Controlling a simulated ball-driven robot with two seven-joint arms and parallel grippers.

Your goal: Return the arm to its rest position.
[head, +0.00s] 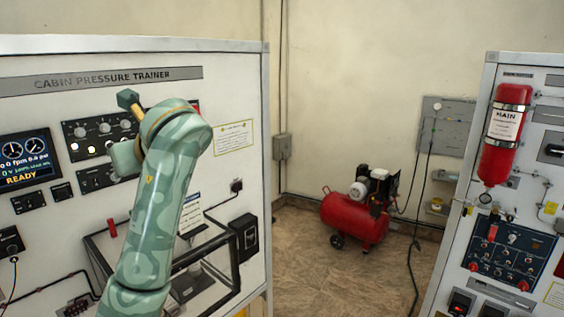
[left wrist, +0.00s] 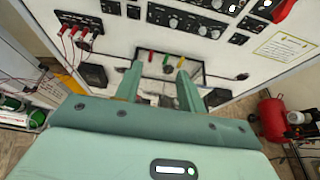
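My left arm (head: 160,210) rises from the bottom of the head view in front of the cabin pressure trainer panel (head: 225,85). It bends near the panel's controls. The gripper's fingers cannot be made out clearly in the head view. In the left wrist view my left gripper (left wrist: 160,72) is open, with its two green fingers apart and nothing seen between them. It points toward the lower part of the trainer panel, where red, yellow and green items show beyond the fingers. My right gripper is not in view.
A clear-sided box (head: 215,268) juts from the panel beside my arm. A red compressor (head: 352,217) stands on the floor by the back wall. A second panel with a red cylinder (head: 503,135) stands at the right. The floor (head: 305,270) between the panels is open.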

